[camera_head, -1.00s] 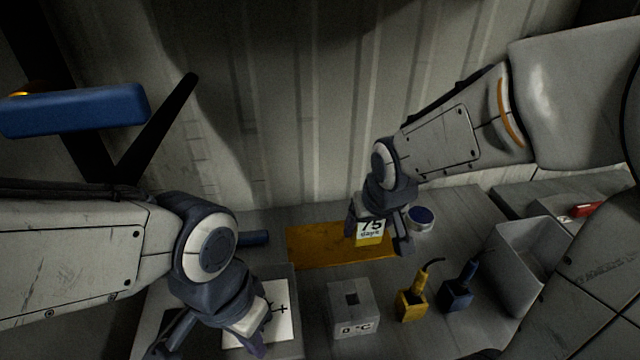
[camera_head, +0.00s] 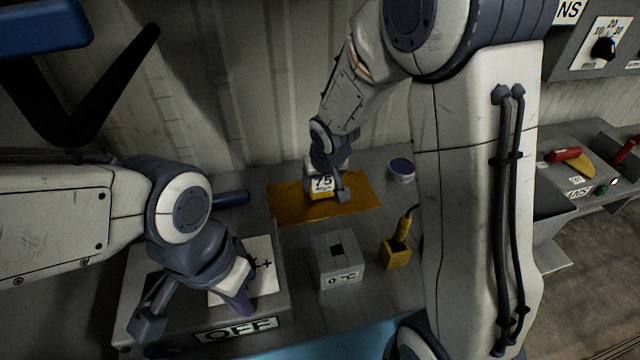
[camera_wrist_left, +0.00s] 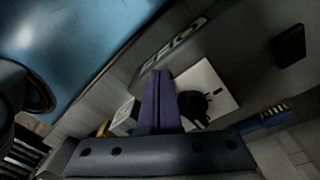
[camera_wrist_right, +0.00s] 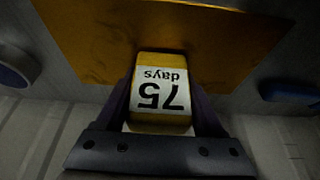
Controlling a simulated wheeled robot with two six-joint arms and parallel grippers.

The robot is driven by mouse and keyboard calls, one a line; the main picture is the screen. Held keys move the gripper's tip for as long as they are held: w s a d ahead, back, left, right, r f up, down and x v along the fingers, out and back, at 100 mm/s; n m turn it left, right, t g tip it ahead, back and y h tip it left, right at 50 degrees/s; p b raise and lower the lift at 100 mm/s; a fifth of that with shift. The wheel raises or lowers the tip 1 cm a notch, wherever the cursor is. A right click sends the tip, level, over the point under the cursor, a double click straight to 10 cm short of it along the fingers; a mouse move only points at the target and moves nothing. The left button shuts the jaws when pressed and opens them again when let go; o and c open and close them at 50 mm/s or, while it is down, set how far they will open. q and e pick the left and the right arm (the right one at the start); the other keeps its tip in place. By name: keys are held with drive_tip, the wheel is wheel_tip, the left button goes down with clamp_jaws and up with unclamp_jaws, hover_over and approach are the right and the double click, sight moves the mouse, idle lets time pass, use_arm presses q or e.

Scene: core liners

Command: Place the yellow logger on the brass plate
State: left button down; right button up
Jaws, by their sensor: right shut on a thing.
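The yellow logger (camera_head: 321,188), a small yellow block with a white "75 days" label, is held in my right gripper (camera_head: 325,184). It also shows between the two fingers in the right wrist view (camera_wrist_right: 160,95). The brass plate (camera_head: 287,207), a flat golden sheet on the bench by the wall, lies beneath the logger. The logger is over the plate's middle; I cannot tell whether it touches the plate. My left gripper (camera_head: 240,298) is above the grey box with a white marked panel. Its fingers (camera_wrist_left: 160,100) are together with nothing between them.
A grey "0 °C" block (camera_head: 340,260) stands in front of the plate. A yellow holder (camera_head: 396,254) with a black-corded tool stands to its right. A round blue-topped tin (camera_head: 401,169) is right of the plate, a blue handle (camera_head: 232,198) left. The grey box reads "OFF" (camera_head: 238,329).

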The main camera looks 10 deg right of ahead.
use_arm(q)
drive_tip(key=shift+f, duration=0.2)
use_arm(e)
drive_tip(key=shift+f, duration=0.15)
drive_tip(key=o, duration=1.5)
use_arm(q)
drive_tip(key=shift+r, duration=0.15)
